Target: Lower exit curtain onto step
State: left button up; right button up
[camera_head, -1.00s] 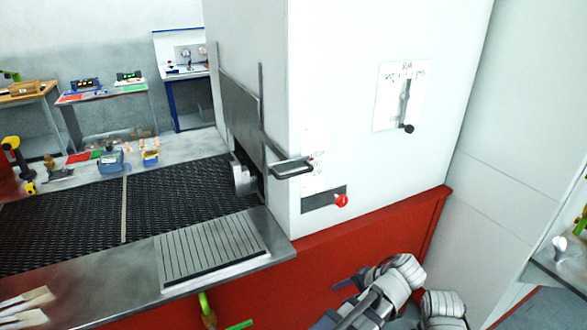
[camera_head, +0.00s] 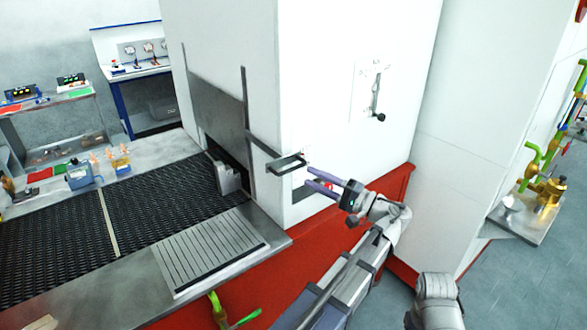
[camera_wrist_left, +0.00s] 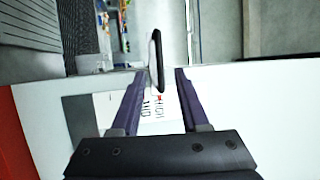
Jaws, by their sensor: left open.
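The exit curtain (camera_head: 217,108) is a grey metal plate between two upright rails over the belt opening. Its lower edge is above the mesh belt (camera_head: 165,205), leaving a dark gap. A dark loop handle (camera_head: 287,164) sticks out from the curtain's right side along the white housing. My left gripper (camera_head: 307,178) is open, its purple fingers pointing at the handle from the right. In the left wrist view the handle (camera_wrist_left: 157,62) lies between the fingertips in the picture; contact is unclear. A label (camera_wrist_left: 150,107) reading HIGH and MID is behind the fingers. My right gripper is out of view.
A red knob (camera_head: 328,186) on the housing is partly hidden by my left fingers. A lever (camera_head: 377,103) is higher up. A metal block (camera_head: 228,175) sits at the opening. A ribbed plate (camera_head: 205,250) lies on the front ledge. Green-handled pipes (camera_head: 555,150) stand at right.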

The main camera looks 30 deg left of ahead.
aim_at(293, 169)
pick_arm(q)
jog(key=a, duration=0.4)
jog(key=a+r+p, duration=0.1)
jog(key=a, duration=0.1)
jog(key=shift+s+a, duration=0.1)
jog(key=shift+a, duration=0.3)
grip_shut()
